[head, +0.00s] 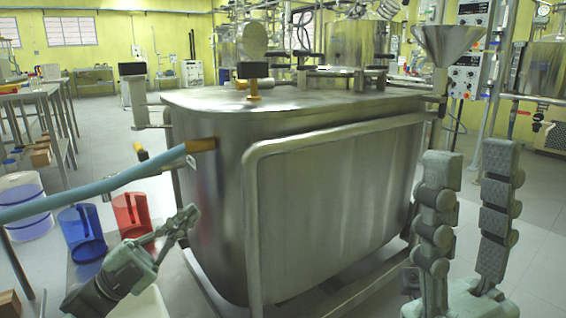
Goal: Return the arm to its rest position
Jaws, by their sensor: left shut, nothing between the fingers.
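My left gripper (188,217) is in the lower left of the head view. It is grey-green, its fingers are shut, and nothing is between them. It is near the lower left corner of the steel tank and to the right of the red jug; I cannot tell whether it touches the tank. My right gripper (469,165) stands large at the lower right with its fingers pointing up. The fingers are apart and the gap between them is empty. The rest of my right arm is out of view.
A large steel tank (330,200) with a tubular rail fills the middle. A blue jug (82,232) and a red jug (131,214) stand at the left. A blue hose (95,190) crosses there. A funnel (447,42) stands behind my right gripper.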

